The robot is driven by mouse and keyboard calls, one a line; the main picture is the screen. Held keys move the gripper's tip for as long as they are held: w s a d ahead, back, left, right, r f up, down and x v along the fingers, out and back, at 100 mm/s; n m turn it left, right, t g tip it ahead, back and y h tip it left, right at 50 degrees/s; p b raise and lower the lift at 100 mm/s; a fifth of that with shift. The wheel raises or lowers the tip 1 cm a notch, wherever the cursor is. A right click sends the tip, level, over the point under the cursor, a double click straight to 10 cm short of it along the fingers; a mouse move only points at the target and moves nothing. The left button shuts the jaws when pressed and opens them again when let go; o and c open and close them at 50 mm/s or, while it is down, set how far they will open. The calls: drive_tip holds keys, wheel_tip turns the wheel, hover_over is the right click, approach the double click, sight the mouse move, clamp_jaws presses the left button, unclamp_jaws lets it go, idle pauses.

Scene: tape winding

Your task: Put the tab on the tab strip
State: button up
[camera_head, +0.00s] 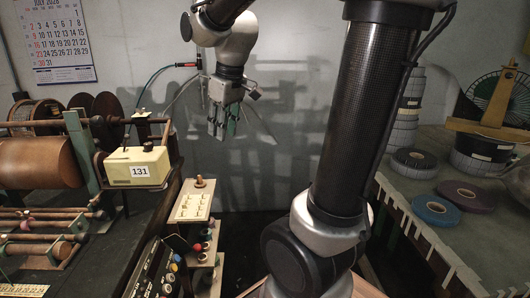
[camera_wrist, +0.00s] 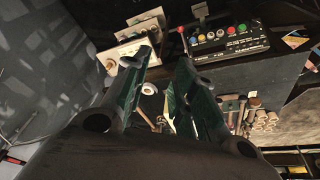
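A cream board with small pale tab-like pieces, which looks like the tab strip (camera_head: 192,205), sits on a stand right of the winding machine. In the wrist view a pale board that looks like the same strip (camera_wrist: 120,52) shows at the top, partly covered by a finger. My gripper (camera_head: 222,132) hangs with fingers down in front of the grey wall, above and right of the strip, apart from it. In the wrist view my gripper's (camera_wrist: 160,68) two green fingers stand apart with a gap. I see no tab between them. I cannot single out a loose tab.
A winding machine with a brown drum (camera_head: 40,162) and a counter box reading 131 (camera_head: 138,166) stands left. A button panel (camera_head: 160,272) lies below the strip; it also shows in the wrist view (camera_wrist: 225,38). Tape rolls (camera_head: 436,209) lie on the right bench.

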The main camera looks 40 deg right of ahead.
drive_tip(key=s+d+f+m+t, duration=0.1)
drive_tip(key=s+f+m, duration=0.1)
drive_tip(key=s, duration=1.4)
drive_tip(key=shift+s+m, duration=0.15)
drive_tip(key=shift+m, duration=0.55)
idle(0.4)
